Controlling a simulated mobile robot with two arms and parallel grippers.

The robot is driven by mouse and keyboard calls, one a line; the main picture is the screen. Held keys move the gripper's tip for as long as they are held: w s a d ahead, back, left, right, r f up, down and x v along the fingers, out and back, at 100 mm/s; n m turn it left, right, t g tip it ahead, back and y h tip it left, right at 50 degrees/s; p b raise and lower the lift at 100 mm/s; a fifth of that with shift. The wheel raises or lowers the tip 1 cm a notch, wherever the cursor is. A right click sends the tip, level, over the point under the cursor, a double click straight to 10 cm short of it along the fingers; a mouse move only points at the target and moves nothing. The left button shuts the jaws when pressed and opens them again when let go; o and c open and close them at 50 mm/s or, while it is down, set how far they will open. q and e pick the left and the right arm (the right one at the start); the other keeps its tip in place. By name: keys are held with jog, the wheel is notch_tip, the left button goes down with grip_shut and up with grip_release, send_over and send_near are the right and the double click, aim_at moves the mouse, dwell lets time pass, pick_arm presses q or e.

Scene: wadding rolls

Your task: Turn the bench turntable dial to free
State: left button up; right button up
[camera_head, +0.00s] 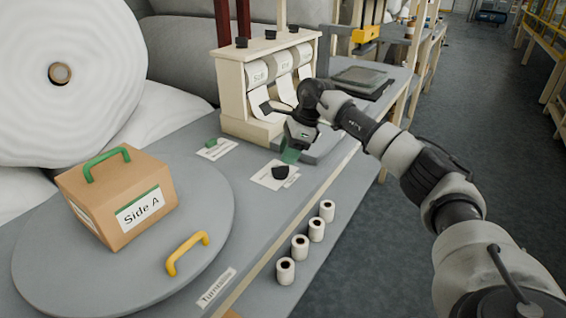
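The round turntable (215,215) lies on the grey bench at left. A dark knob (281,172), which looks like the dial, sits on a white printed card (265,176) near the bench's front edge; its marks are too small to read. My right gripper (283,122) is above and behind the knob, apart from it. Its two dark fingers look spread, with nothing between them. A small green piece (290,155) shows just below the gripper; I cannot tell whether they touch. My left gripper is out of view.
On the turntable stand a "Side A" box (150,208) with a green handle and a yellow handle (187,252). Several small white rolls (300,246) line the front edge. A roll dispenser (235,95) stands behind the gripper. A large wadding roll (100,100) fills the back left.

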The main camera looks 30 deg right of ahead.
jog(key=v, duration=0.6)
jog(key=shift+r, duration=0.2)
jog(key=shift+s+d, duration=0.1)
